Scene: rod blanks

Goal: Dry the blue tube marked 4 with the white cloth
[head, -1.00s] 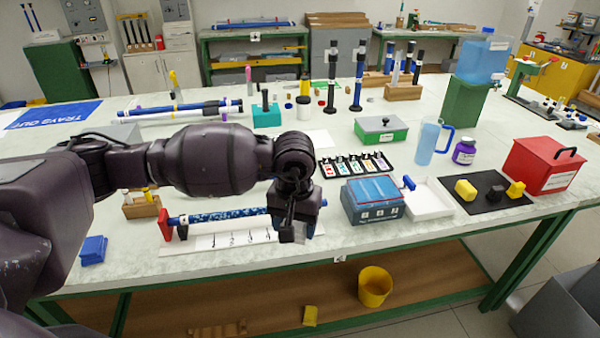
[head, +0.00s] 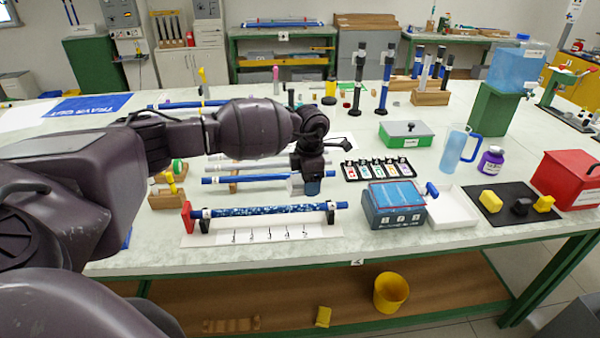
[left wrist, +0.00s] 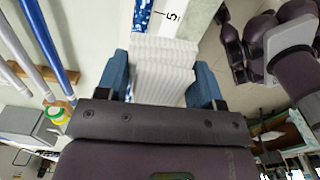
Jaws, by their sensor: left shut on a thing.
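A blue tube (head: 270,210) lies level on a white stand with black supports, a red end stop and a scale. Its surface is speckled with pale patches along much of its length. I cannot read a 4 on it. My left gripper (head: 311,187) is just behind the tube's right part in the head view. It is shut on the white cloth (left wrist: 163,62), a ribbed, folded piece between its blue fingertips in the left wrist view. The speckled tube (left wrist: 143,18) and the scale's 5 show just beyond the cloth there.
Another blue tube (head: 245,179) and pale rods lie behind the stand. A blue box (head: 393,208), a white tray (head: 452,210) and a black case of coloured pieces (head: 376,169) are to the right. Bare tabletop lies between the stand and the blue box.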

